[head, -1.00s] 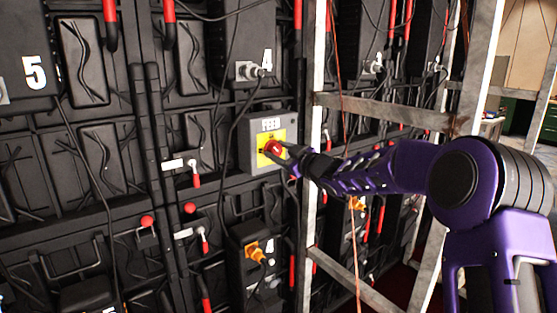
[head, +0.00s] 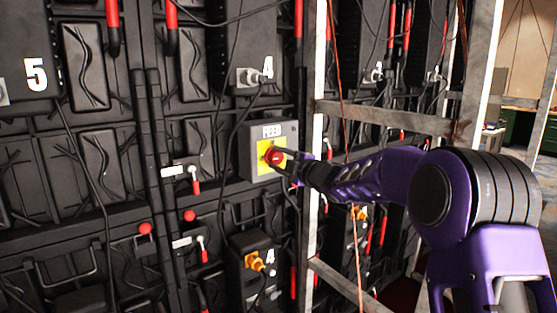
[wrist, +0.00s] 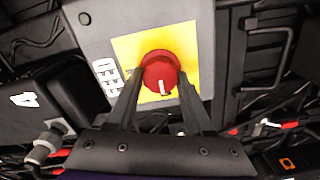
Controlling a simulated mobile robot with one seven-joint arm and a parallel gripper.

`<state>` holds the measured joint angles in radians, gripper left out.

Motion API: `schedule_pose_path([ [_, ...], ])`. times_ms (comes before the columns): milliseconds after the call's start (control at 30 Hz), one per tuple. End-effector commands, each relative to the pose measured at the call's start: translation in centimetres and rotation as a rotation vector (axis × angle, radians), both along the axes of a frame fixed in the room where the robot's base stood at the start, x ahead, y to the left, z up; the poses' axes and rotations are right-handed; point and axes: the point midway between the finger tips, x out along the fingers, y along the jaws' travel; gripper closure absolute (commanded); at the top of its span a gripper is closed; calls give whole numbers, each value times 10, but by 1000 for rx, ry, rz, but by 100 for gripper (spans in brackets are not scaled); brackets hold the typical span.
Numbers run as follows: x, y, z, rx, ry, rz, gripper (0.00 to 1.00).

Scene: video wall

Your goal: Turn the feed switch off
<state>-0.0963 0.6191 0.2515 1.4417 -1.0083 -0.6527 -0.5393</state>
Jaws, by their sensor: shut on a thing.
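The feed switch is a red round knob (head: 273,156) on a yellow plate (head: 264,172), on a grey box (head: 288,133) labelled FEED. In the wrist view, the knob (wrist: 159,68) sits between the two dark fingers of my gripper (wrist: 159,92). The fingers are shut on it, one at each side. A white mark on the knob points toward the bottom of the wrist view, with the FEED lettering left of the plate. In the head view, my gripper (head: 288,164) reaches the knob from the right, and the fingers partly hide the plate.
A metal scaffold frame (head: 312,110) stands just right of the box, and my arm passes through it. Black cables (head: 228,125) hang left of the box. An orange connector (head: 256,261) is below. Red-handled latches (head: 195,180) sit to the left.

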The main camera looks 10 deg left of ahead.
Motion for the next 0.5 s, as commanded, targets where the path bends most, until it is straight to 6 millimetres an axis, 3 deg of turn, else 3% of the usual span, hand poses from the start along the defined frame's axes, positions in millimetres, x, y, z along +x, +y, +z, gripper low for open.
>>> schedule_pose_path([
  [500,0,0,0,-37,-43,1,100],
])
